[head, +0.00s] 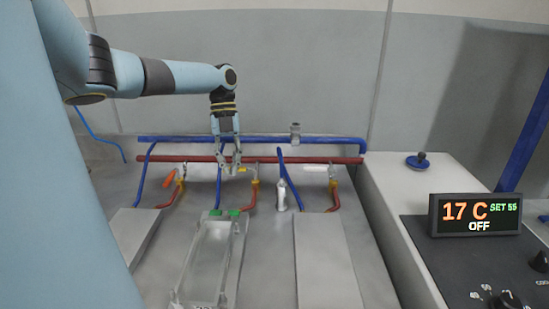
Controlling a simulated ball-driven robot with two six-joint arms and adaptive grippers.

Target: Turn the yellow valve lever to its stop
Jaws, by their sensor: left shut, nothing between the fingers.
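The yellow valve lever (243,170) shows as a small yellow piece beside the middle red pipe branch, above a brass valve body (255,183). My left gripper (230,168) points down from the arm that comes in from the left. Its fingers are shut with nothing between them. The fingertips are just left of the yellow lever and partly cover it, so I cannot tell whether they touch it. My right gripper is not in view.
An orange lever (169,178) is at left and a white lever (314,168) at right. Blue pipe (270,140) and red pipe (300,160) run behind. A clear tray (242,255) stands in front. A display (475,214) reads 17 C, SET 55, OFF.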

